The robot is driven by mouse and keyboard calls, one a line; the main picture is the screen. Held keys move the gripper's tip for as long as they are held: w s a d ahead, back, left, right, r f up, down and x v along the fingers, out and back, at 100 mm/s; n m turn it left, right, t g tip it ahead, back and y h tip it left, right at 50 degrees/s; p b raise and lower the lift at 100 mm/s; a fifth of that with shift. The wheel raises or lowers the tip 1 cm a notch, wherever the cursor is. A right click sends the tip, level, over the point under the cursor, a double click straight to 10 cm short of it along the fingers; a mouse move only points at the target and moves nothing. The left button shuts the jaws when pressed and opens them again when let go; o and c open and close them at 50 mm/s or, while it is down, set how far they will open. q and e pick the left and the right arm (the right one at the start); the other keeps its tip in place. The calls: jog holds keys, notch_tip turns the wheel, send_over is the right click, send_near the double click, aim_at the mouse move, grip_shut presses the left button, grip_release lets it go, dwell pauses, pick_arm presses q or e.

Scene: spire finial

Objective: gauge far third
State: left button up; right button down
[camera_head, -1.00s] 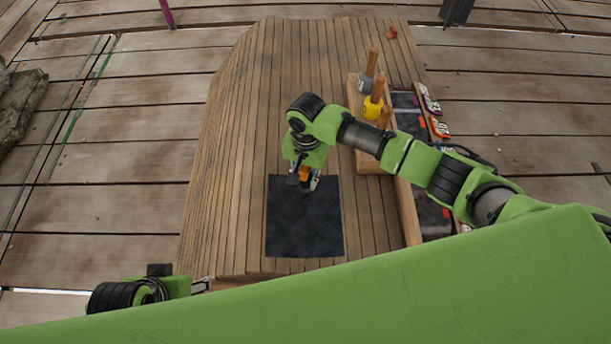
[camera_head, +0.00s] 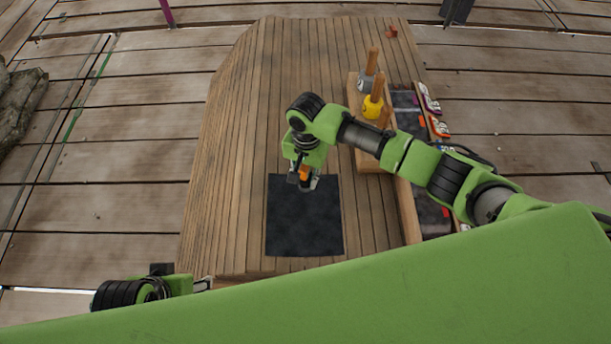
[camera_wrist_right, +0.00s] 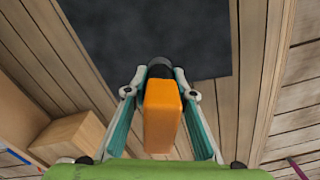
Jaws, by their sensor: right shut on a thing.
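My right gripper (camera_head: 305,184) hangs over the upper part of a dark square mat (camera_head: 305,230) on the plank table. It is shut on an orange block-like piece (camera_wrist_right: 163,115) with a dark rounded end. In the right wrist view the fingers (camera_wrist_right: 160,85) lie on both sides of this piece, and its dark end points toward the mat. Whether that end touches the mat is not clear. My left gripper (camera_head: 203,284) is at the lower left by the table's near edge; its jaws are too small to read. I cannot tell which thing is the gauge.
A wooden block (camera_head: 372,160) right of the mat holds wooden-handled tools, one grey (camera_head: 366,84), one yellow (camera_head: 373,108). Beyond it is a dark-lined tray (camera_head: 407,122) with coloured number tags (camera_head: 438,127). A small red item (camera_head: 391,31) stands at the far end. The table's left side is clear.

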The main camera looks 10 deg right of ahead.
pick_arm(q)
jog(key=shift+w, duration=0.15)
dwell(0.3)
jog(key=shift+f, duration=0.3)
jog(key=shift+w, duration=0.15)
dwell(0.7)
jog(key=shift+f, duration=0.35)
jog(key=shift+w+d+p, duration=0.1)
jog(key=shift+p, duration=0.25)
dwell(0.4)
jog(key=shift+f, duration=0.65)
pick_arm(e)
jog(key=shift+s+f, duration=0.1)
dwell(1.0)
pick_arm(q)
jog(key=shift+w+r, duration=0.1)
dwell(1.0)
